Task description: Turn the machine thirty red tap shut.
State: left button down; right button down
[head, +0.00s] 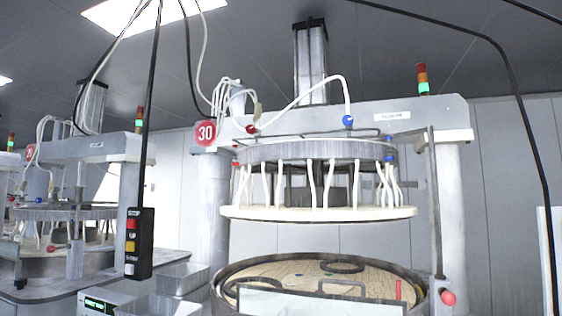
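Machine thirty (342,152) fills the middle and right of the head view, with a round red sign (205,133) reading 30 on its upper left. A small red tap (251,129) sits on the front of its top beam, where white hoses meet. Its handle is too small for me to tell whether it is open or shut. Another small red fitting (235,163) shows lower, at the left of the upper platen. Neither of my grippers is in view.
Blue taps (348,121) sit to the right on the same machine. A red knob (448,298) is at the lower right. A black button pendant (139,243) hangs on a cable at left. Another machine (85,147) stands at left. Grey boxes (172,293) are low in front.

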aim_at(251, 129)
jog(key=u, duration=0.05)
jog(key=k, duration=0.65)
jog(key=z, duration=0.65)
jog(key=i, duration=0.6)
jog(key=z, duration=0.5)
jog(key=i, duration=0.75)
jog(key=u, duration=0.7)
jog(key=i, duration=0.45)
jog(key=u, duration=0.5)
